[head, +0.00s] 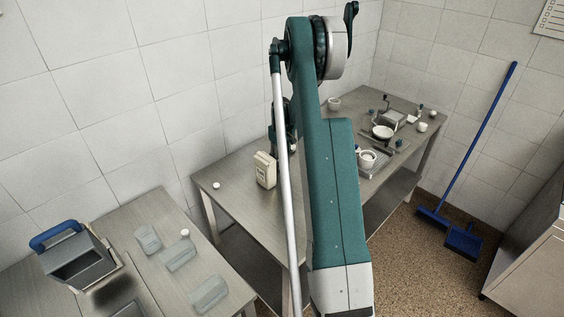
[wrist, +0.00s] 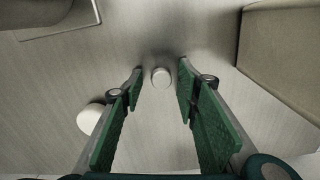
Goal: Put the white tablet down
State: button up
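A small white round tablet (wrist: 161,77) shows in the wrist view on the grey metal table (wrist: 150,140). It lies between the tips of my gripper (wrist: 160,71), with a gap on both sides. The two green finger pads are apart and touch nothing that I can see. A larger-looking white round piece (wrist: 90,118) lies outside the left finger. In the head view my arm hides most of the gripper, and a small white thing (head: 293,148) shows beside the arm.
A beige carton (head: 265,170) stands on the table close to my gripper; it fills the right of the wrist view (wrist: 285,60). Another white round piece (head: 216,185) lies left of it. Pots and dishes (head: 383,132) crowd the right end.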

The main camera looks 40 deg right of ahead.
aim_at(282, 163)
notch_tip(282, 163, up, 12)
dwell(0.6)
jog(key=shift+r, duration=0.1)
dwell(0.5)
jog(key=s+a+r+t, duration=0.1)
jog(key=s+a+r, duration=0.2)
jog(key=a+r, duration=0.6)
jog(key=s+a+r+t+h, duration=0.15)
jog(key=a+r, duration=0.35)
jog(key=a, duration=0.7)
jog(key=s+a+r+t, duration=0.1)
jog(key=s+a+r, duration=0.3)
jog(key=a+r, duration=0.5)
jog(key=s+a+f+n+t, duration=0.1)
jog(key=s+a+t, duration=0.1)
jog(key=s+a, duration=1)
jog(key=s+a+f+t+y, duration=0.1)
jog(key=s+a+f, duration=0.1)
jog(key=s+a, duration=0.9)
jog(key=shift+s+a+n+t, duration=0.35)
jog(key=shift+a+n, duration=0.05)
jog(key=shift+a, duration=0.6)
